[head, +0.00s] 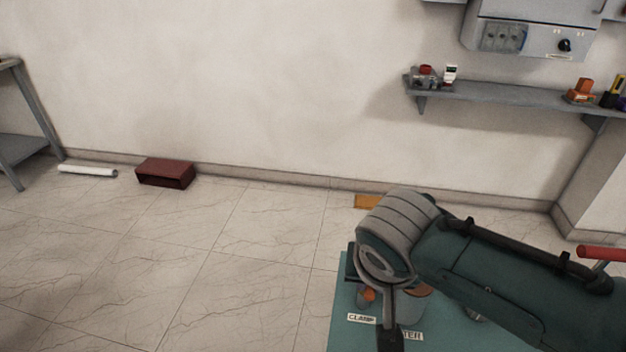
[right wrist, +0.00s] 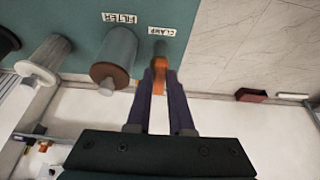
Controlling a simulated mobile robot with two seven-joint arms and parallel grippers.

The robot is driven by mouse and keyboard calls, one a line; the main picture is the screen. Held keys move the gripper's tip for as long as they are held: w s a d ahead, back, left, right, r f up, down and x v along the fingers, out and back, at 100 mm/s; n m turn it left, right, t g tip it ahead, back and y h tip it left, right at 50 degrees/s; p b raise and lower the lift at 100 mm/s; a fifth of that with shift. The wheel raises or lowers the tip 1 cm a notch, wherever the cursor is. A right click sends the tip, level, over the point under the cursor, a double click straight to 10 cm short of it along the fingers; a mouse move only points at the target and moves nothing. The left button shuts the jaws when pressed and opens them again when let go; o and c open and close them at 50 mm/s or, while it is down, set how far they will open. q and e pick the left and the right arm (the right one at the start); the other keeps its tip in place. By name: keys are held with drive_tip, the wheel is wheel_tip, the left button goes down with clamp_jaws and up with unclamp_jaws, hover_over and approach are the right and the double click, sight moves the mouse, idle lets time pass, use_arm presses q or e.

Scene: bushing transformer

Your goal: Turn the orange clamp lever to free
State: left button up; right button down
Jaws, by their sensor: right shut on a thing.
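The orange clamp lever (right wrist: 159,83) shows in the right wrist view, below the CLAMP label (right wrist: 166,30) on the teal panel. My right gripper (right wrist: 160,76) is shut on the lever, with one dark finger on each side of it. In the head view a small orange part of the lever (head: 369,295) shows beside my right arm, near the CLAMP label (head: 361,318). My right arm hides much of the panel there. My left gripper is in neither view.
A grey cylinder with a brown end (right wrist: 110,75) stands beside the lever, below the FILTER label (right wrist: 119,18). A pale ribbed part (right wrist: 45,62) is farther left. In the head view, a wall shelf (head: 500,93) holds small items, and a dark red box (head: 165,172) lies on the floor.

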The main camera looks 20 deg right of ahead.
idle(0.6)
drive_tip(key=c, duration=0.8)
unclamp_jaws()
drive_tip(key=p+v, duration=0.3)
drive_tip(key=v, duration=0.7)
drive_tip(key=shift+a, duration=0.1)
